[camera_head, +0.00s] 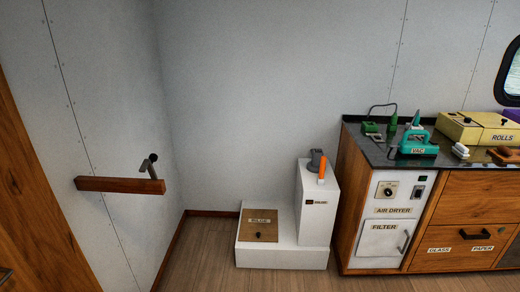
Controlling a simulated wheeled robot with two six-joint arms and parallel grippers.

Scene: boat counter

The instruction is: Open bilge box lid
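The bilge box (281,257) is a low white box on the floor, against the back wall and left of the counter. Its lid (247,229) is a brown wooden panel lying flat and shut in the top of the box. A pale label on the lid seems to read "BILGE", and a small dark knob (257,235) sits near its front edge. Neither of my grippers is in view.
A tall white box (319,219) with an orange-handled item (323,168) on top stands right of the lid. The wooden counter (350,190) is farther right. A wooden bar (120,185) juts from the left wall. Floor in front is clear.

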